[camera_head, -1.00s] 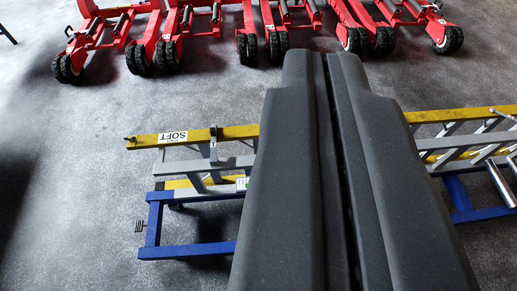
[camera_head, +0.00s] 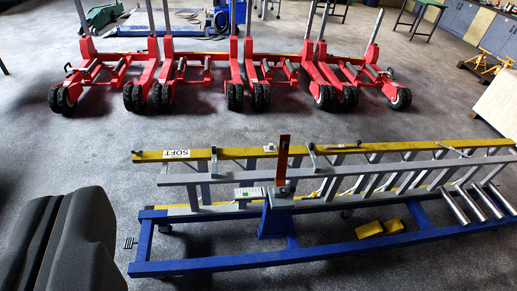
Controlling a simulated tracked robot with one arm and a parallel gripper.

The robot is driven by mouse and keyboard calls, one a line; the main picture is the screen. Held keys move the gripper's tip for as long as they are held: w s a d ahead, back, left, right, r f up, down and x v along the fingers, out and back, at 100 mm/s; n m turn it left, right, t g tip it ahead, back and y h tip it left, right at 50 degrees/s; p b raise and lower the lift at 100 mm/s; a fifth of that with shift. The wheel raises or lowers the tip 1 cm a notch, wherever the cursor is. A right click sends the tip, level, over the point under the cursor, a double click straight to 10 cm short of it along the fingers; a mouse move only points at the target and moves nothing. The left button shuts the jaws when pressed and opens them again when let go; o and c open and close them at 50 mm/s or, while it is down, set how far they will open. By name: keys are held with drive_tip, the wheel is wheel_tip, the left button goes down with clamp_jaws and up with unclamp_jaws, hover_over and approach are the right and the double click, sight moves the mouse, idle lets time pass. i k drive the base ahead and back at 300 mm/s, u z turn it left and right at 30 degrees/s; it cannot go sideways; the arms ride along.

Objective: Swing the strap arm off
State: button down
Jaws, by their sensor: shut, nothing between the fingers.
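A yellow and grey ladder (camera_head: 395,170) lies along a low blue frame (camera_head: 290,262). A short blue post (camera_head: 278,221) stands at the frame's middle. An upright orange-brown bar (camera_head: 282,160) rises from a grey block above the post, in front of the ladder's far yellow rail. Small grey arms cross that rail, one on the left (camera_head: 213,160) and one further right (camera_head: 313,157). I cannot tell which of these parts is the strap arm. My gripper (camera_head: 58,205) is dark, shut and empty at the lower left, apart from the ladder in the picture.
Several red wheeled jacks (camera_head: 270,70) stand in a row behind the ladder. Grey floor (camera_head: 440,118) is clear between jacks and ladder. Blue cabinets (camera_head: 460,22) and orange stands (camera_head: 485,68) are at the back right.

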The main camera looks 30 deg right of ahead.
sight(285, 137)
drive_tip(key=u, duration=0.35)
drive_tip(key=i, duration=1.9)
drive_tip(key=z, duration=0.6)
drive_tip(key=i, duration=0.25)
drive_tip(key=z, duration=0.45)
